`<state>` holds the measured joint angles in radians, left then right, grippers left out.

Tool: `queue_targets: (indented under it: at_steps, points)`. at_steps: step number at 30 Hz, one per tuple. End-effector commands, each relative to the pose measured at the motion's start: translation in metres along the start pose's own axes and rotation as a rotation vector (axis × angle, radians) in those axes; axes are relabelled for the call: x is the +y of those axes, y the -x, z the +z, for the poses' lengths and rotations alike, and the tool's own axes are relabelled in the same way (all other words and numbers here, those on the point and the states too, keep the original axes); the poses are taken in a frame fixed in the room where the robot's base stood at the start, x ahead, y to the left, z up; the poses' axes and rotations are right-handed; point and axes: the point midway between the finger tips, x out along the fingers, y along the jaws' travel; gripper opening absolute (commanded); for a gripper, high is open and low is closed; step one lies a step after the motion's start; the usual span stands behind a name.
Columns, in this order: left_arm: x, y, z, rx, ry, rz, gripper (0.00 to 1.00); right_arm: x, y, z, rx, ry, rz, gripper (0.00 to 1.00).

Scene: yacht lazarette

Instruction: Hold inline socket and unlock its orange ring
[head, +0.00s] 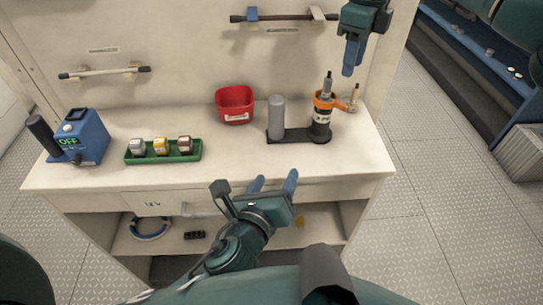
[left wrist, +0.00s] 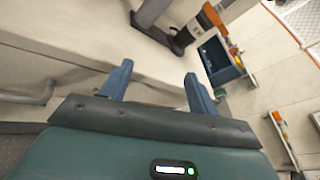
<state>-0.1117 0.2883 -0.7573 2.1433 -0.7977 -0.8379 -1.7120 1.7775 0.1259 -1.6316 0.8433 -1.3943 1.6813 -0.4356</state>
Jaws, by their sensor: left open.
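The inline socket (head: 320,126) is a dark upright cylinder with a grey plug and cable end on top. It stands at the right end of a black base on the bench. Its orange ring (head: 325,101) sits around its upper part, with a lever pointing right. My left gripper (head: 275,181) is open and empty at the bench's front edge, in front of the socket and apart from it. Its two blue fingers also show spread in the left wrist view (left wrist: 158,70). My right gripper (head: 350,58) hangs above and behind the socket; its finger gap is hidden.
A grey post (head: 276,118) stands on the same base, left of the socket. A small brass-coloured plug (head: 353,98) stands behind right. A red bin (head: 235,104), a green tray (head: 163,151) with connectors and a blue tester (head: 85,136) stand further left. The bench front is clear.

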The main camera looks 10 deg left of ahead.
Motion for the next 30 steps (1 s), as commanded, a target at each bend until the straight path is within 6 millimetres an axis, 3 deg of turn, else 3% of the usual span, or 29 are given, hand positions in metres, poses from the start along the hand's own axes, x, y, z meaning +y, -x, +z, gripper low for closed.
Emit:
queue_targets:
  at_steps: [3, 10, 17, 30]
  points:
    - [0.005, -0.020, 0.013, -0.124, -0.193, 0.071, 0.60, 0.000, 0.000, 0.000, 0.000, 0.000, 0.000, 0.36]
    - [0.004, -0.036, 0.031, -0.264, -0.438, 0.157, 0.60, 0.000, 0.000, 0.000, 0.000, 0.000, 0.000, 0.36]
    - [0.004, -0.049, 0.039, -0.295, -0.489, 0.177, 0.60, 0.000, 0.000, 0.000, 0.000, 0.000, 0.000, 0.36]
    - [0.012, -0.125, 0.065, -0.294, -0.487, 0.175, 0.60, 0.000, 0.000, 0.000, 0.000, 0.000, 0.000, 0.36]
